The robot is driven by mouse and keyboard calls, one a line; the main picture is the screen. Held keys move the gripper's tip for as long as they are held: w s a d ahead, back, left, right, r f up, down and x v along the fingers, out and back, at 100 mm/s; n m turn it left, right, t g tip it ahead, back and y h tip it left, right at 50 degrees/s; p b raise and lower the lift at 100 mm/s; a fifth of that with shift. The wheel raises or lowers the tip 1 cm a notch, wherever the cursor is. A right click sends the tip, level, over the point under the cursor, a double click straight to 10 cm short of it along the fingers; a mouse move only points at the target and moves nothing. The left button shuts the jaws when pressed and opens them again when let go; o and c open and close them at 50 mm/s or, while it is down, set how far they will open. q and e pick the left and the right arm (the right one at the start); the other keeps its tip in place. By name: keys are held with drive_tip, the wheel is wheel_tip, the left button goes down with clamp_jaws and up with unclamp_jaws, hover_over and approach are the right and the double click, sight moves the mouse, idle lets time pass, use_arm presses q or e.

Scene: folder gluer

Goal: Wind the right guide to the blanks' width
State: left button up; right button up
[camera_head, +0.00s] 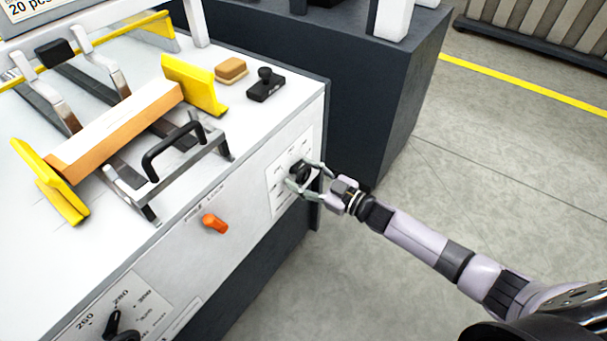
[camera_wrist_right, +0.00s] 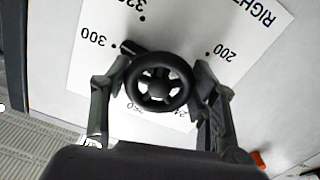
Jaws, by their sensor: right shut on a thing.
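My right gripper (camera_head: 303,178) is shut on a black handwheel (camera_head: 299,171) at the right end of the machine's front panel. In the right wrist view, the handwheel (camera_wrist_right: 160,82) sits between the two fingers. Its dial plate (camera_wrist_right: 230,25) reads "RIGHT", and the black pointer (camera_wrist_right: 130,47) points close to the 300 mark. The yellow right guide (camera_head: 196,85) stands by the right end of the blanks (camera_head: 115,130); I cannot tell whether they touch. The yellow left guide (camera_head: 48,180) stands at their left end. My left gripper is out of view.
An orange knob (camera_head: 215,224) and a second dial with a black pointer knob (camera_head: 118,326) are on the front panel. A black-handled bar (camera_head: 172,150) crosses before the blanks. A brown block (camera_head: 231,71) and a black stamp-like item (camera_head: 266,85) lie on top. The floor at right is clear.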

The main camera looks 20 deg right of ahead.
drive_tip(key=shift+n, duration=1.9)
drive_tip(key=n, duration=0.3)
drive_tip(key=shift+b, duration=0.3)
drive_tip(key=shift+n, duration=0.9)
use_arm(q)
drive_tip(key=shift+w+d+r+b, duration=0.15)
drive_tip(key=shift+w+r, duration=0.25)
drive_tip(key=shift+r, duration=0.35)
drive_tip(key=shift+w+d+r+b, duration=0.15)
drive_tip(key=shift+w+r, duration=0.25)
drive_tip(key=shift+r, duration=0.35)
use_arm(e)
drive_tip(key=shift+n, duration=0.9)
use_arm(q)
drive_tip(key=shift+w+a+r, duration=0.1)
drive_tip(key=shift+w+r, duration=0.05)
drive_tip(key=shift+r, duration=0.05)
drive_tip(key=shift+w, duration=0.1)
use_arm(e)
drive_tip(key=o, duration=1.2)
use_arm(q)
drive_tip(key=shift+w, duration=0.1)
